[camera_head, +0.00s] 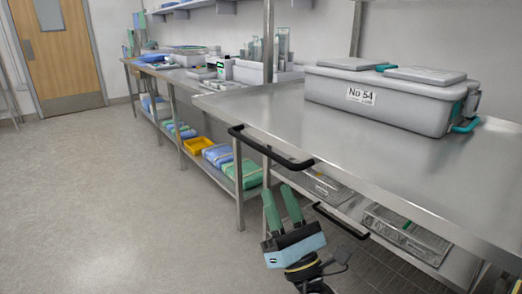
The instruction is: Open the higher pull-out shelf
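The higher pull-out shelf (254,108) is a broad steel surface on the right, with a black bar handle (270,149) along its near left edge. A lower steel shelf (349,207) sits beneath it with its own black handle (341,222). My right gripper (278,191) has two green fingers pointing up, parted and with nothing between them. In the picture it is below the higher handle and left of the lower one, apparently touching neither. My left gripper is out of view.
A grey lidded case (390,97) labelled "No 54" stands on the higher shelf. Wire baskets (408,232) lie on the lower shelf. A bench behind holds folded blue and green cloths and a yellow tray (198,145) on its undershelf. The floor (90,200) at left is clear.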

